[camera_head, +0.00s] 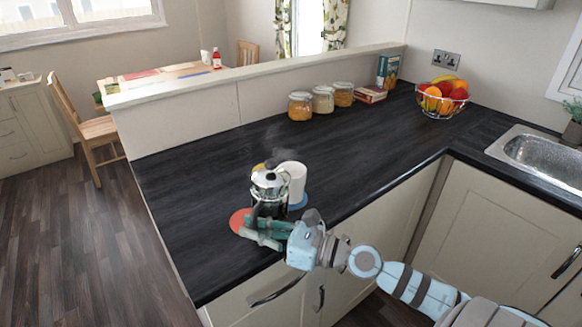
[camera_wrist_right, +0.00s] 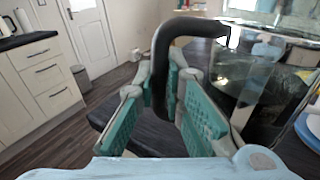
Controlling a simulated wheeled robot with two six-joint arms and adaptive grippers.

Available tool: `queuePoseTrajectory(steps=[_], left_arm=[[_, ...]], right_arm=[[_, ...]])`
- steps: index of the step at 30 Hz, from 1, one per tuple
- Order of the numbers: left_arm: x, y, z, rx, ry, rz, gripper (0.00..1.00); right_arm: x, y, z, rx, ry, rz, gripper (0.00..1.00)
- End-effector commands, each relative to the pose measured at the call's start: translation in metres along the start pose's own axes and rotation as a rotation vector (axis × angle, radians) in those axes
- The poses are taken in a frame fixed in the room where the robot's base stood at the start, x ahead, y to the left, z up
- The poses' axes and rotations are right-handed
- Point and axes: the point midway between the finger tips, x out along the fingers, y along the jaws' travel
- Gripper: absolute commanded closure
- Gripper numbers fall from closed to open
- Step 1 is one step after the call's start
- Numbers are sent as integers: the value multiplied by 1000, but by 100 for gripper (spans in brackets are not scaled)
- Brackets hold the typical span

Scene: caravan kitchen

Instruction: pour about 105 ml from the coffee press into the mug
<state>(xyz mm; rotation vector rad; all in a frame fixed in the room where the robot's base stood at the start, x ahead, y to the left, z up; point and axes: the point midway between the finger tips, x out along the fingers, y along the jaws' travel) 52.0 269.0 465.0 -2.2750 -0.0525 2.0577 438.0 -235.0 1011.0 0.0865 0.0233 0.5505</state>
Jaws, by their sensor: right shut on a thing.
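The coffee press (camera_head: 269,184), glass with a shiny metal lid, stands upright near the counter's front edge. Its black handle (camera_wrist_right: 160,62) lies between the green pads of my right gripper (camera_head: 262,236), which is shut on it. The press's clear glass body (camera_wrist_right: 262,104) shows at the right of the wrist view. The white mug (camera_head: 294,176) is just behind and to the right of the press, partly hidden by it. Faint steam rises above them. I cannot tell whether the press base touches the surface. My left gripper is not in view.
A red-orange coaster (camera_head: 237,220) lies by the gripper, and a blue coaster (camera_head: 301,203) shows beside the mug. The dark counter (camera_head: 205,185) is clear to the left.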

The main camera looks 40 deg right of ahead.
Motion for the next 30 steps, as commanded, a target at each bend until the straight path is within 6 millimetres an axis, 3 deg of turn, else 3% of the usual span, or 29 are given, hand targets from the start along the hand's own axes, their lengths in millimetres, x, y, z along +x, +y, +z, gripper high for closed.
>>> queuePoseTrajectory(steps=[3, 17, 30], left_arm=[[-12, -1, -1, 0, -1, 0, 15], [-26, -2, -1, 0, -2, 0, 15], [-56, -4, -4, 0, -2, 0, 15]], right_arm=[[0, -2, 13, 65, -2, -1, 100], [0, -20, 39, 364, 0, -2, 100], [0, -39, 90, 648, 0, -1, 100]])
